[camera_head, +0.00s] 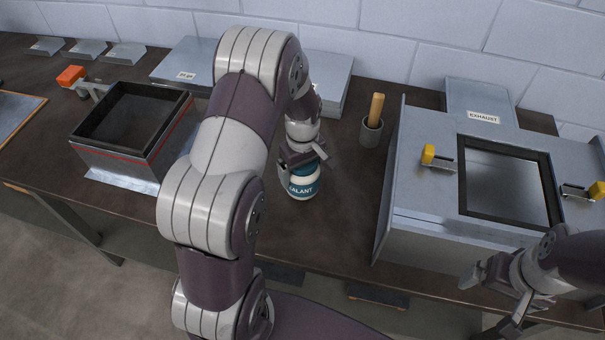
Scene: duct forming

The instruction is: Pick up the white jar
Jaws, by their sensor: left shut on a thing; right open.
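The white jar (303,194) has a teal band with lettering that ends in "ALANT". It is upright near the middle of the workbench. My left gripper (303,166) comes down from above and is shut on the jar's upper part. The gripper and arm hide the jar's top and left side. I cannot tell whether the jar's base touches the bench. My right gripper (490,301) is open and empty at the lower right, in front of the bench's edge.
A grey duct box labelled EXHAUST (420,216) with yellow-handled clamps fills the right. A cup (371,132) with a wooden-handled tool stands behind the jar. An open metal box (150,160) is at left. Bare workbench (342,205) lies right of the jar.

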